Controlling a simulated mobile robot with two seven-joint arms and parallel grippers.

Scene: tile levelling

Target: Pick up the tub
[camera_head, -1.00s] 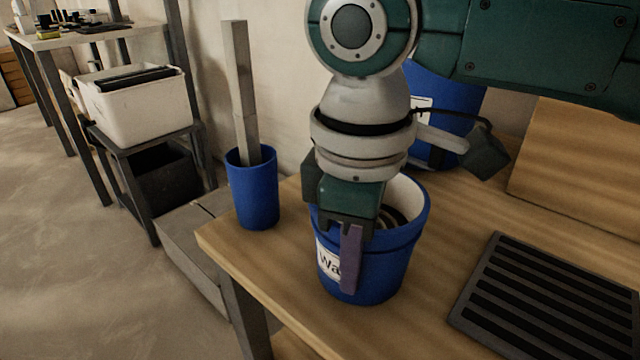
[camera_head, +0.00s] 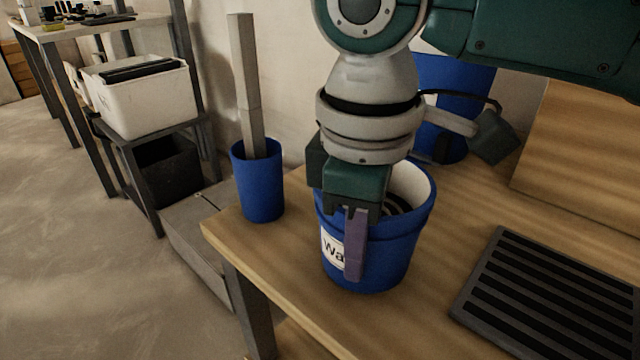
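The tub (camera_head: 395,255) is a blue bucket with a pale inside and a white label, partly hidden, that reads "Wa". It stands upright on the wooden table near its front left edge. My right gripper (camera_head: 355,245) points down over the tub's near rim. One purple finger lies in front of the labelled outer wall; whether it touches cannot be told. The other finger is hidden, so its grip on the rim cannot be told. Dark curved shapes show inside the tub. My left gripper is not in view.
A blue cup (camera_head: 259,190) holding a tall grey bar stands left of the tub. A slatted dark grate (camera_head: 548,295) lies to the right. A larger blue container (camera_head: 440,100) stands behind my arm. A wooden board (camera_head: 580,150) is at the back right.

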